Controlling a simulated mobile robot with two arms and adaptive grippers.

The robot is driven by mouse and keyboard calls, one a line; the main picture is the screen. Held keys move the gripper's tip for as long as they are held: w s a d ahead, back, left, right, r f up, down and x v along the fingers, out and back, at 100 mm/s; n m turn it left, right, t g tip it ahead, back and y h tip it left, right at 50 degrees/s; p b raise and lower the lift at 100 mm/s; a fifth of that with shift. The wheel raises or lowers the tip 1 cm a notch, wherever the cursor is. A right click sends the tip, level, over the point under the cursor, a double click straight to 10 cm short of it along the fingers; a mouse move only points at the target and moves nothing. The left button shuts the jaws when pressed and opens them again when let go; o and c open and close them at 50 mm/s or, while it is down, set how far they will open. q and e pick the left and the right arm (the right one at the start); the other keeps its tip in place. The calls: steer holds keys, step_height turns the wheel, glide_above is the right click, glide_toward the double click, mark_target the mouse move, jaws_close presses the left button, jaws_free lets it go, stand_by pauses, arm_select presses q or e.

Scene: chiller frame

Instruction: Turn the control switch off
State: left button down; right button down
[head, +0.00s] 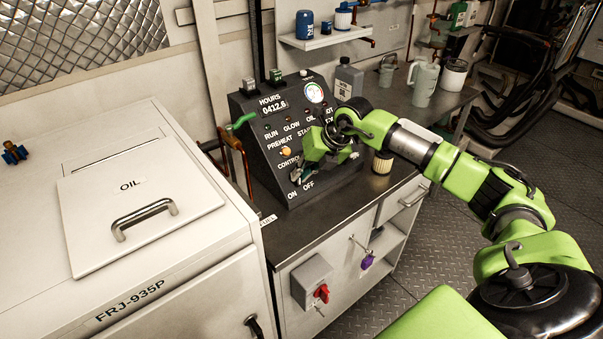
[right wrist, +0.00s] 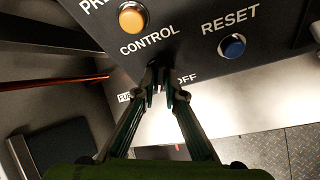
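The dark sloped control panel (head: 262,150) stands on the bench. In the right wrist view the word CONTROL (right wrist: 150,40) is printed above the spot where my fingertips meet. The control switch (head: 295,175) sits there, above the ON and OFF labels; my fingers mostly cover it, and I cannot tell which way it points. My right gripper (head: 299,173) reaches in from the right. In the right wrist view its fingertips (right wrist: 161,82) are close together around a dark piece at the switch, with the OFF label just to their right. My left gripper is not in view.
An orange button (right wrist: 131,17) and a blue RESET button (right wrist: 233,46) are near the fingers. A green-handled lever (head: 243,121) is at the panel's left. A white OIL cabinet (head: 200,240) fills the left. A red knob (head: 322,293) is on the bench front.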

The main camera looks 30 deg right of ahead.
steer(key=shift+n, duration=0.4)
steer(key=n+h+b, duration=0.2)
steer(key=n+b, duration=0.1)
steer(key=n, duration=0.1)
steer(key=shift+w+a+n+b, duration=0.1)
steer(key=shift+a+n+b, duration=0.05)
steer(key=shift+n+b, duration=0.25)
steer(key=n+h+b, duration=0.1)
steer(key=n+b, duration=0.1)
steer(key=n, duration=0.1)
steer(key=shift+n+h+b, duration=0.4)
steer(key=shift+n+b, duration=0.45)
steer(key=shift+n, duration=0.05)
steer(key=c, duration=2.1)
jaws_free()
steer(key=shift+a, duration=0.1)
steer(key=shift+r, duration=0.1)
